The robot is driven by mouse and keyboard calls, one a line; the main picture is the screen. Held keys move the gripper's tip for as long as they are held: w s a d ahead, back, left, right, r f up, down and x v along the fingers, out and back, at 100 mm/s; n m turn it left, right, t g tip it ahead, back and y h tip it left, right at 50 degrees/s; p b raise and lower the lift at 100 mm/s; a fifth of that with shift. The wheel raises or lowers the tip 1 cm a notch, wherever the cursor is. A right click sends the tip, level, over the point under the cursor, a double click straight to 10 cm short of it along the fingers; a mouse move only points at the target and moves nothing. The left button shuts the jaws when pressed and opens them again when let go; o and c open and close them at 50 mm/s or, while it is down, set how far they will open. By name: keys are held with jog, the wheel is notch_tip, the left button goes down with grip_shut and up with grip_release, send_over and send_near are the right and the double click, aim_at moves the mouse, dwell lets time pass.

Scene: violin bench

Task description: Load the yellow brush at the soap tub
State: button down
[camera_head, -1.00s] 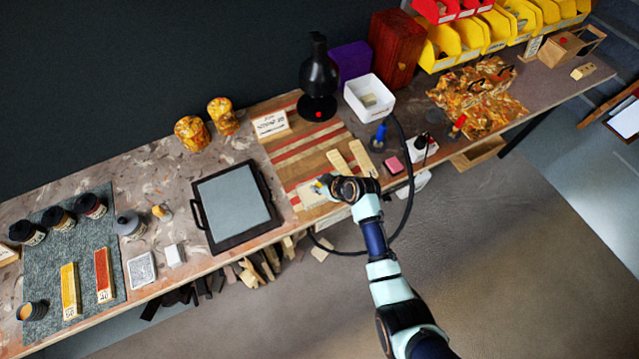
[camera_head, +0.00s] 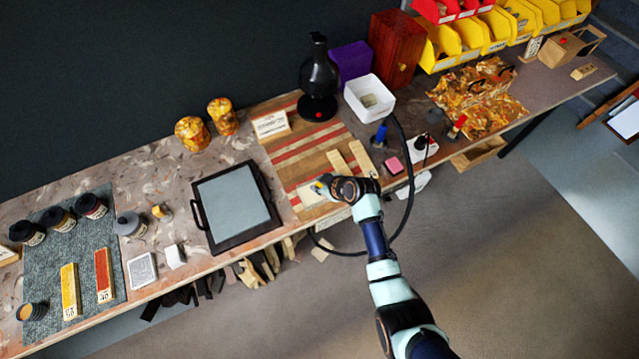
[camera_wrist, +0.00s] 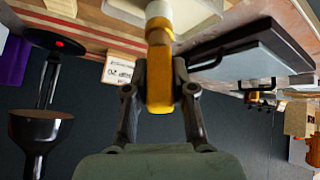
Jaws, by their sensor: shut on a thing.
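My gripper (camera_head: 328,186) is over the front part of the striped board. In the wrist view my gripper (camera_wrist: 160,72) is shut on the yellow brush (camera_wrist: 160,92), one finger on each side of its handle. The brush's pale end (camera_wrist: 158,12) points away from the palm, over a pale, low thing (camera_wrist: 195,14); I cannot tell whether they touch. In the head view this pale thing (camera_head: 309,197) lies on the board, partly hidden by my gripper. A square white tub (camera_head: 386,111) with a pale block inside stands farther back. I cannot tell which is the soap tub.
A dark-framed grey tray (camera_head: 232,206) lies left of my gripper. Two pale wooden strips (camera_head: 349,162) lie just right of it. A black lamp-like thing (camera_head: 319,78) and a small sign (camera_head: 271,124) stand behind. A black cable (camera_head: 411,190) loops to the right.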

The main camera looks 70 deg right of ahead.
jog(key=shift+r+p, duration=2.95)
jog(key=shift+r, duration=0.55)
